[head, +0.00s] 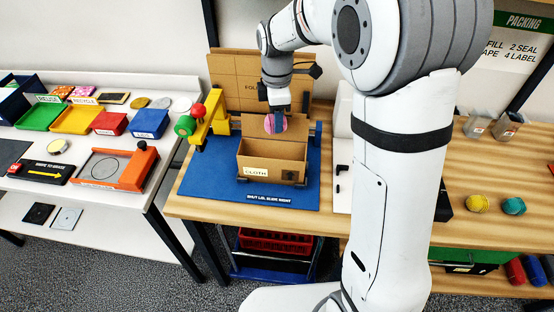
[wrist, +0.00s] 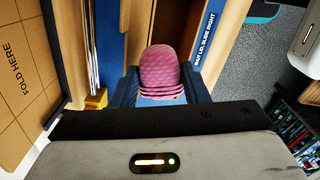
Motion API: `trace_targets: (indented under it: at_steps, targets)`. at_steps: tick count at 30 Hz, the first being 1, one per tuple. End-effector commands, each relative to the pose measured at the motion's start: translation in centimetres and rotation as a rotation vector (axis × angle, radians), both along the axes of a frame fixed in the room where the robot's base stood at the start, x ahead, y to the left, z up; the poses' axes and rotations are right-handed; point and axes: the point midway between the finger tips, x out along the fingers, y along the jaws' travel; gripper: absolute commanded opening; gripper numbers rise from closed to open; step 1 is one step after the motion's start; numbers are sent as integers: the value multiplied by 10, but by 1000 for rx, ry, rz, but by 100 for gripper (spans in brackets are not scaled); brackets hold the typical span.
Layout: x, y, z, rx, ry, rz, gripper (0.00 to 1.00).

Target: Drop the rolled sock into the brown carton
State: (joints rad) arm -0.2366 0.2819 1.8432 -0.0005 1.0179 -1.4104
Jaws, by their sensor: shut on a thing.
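The rolled sock (wrist: 161,70) is pink with a fine pattern and folded layers at one end. My gripper (wrist: 160,88) is shut on it, with a blue finger on each side. In the head view the sock (head: 268,125) shows partly behind my gripper (head: 277,122). They are at the back part of the brown carton (head: 266,173), which is open-topped and labelled CLOTH. Part of the carton also shows beyond the sock in the wrist view (wrist: 236,22). Whether the sock is clear of the carton's raised back flap I cannot tell.
The carton stands on a blue mat (head: 213,179) on the wooden bench. A large cardboard sheet (head: 232,70) stands upright behind it. A yellow stand (head: 213,113) with red and green knobs is at its left. Two yarn-like balls (head: 478,203) lie far right.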

Motion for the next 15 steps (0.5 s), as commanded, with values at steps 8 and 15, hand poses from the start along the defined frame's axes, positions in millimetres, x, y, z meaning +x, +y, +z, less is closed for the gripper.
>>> trace_targets:
  at_steps: [8,15]
  targets:
    - [0,-1,-23,0,-2,-2,19]
    - [0,-1,-22,0,-2,-3,43]
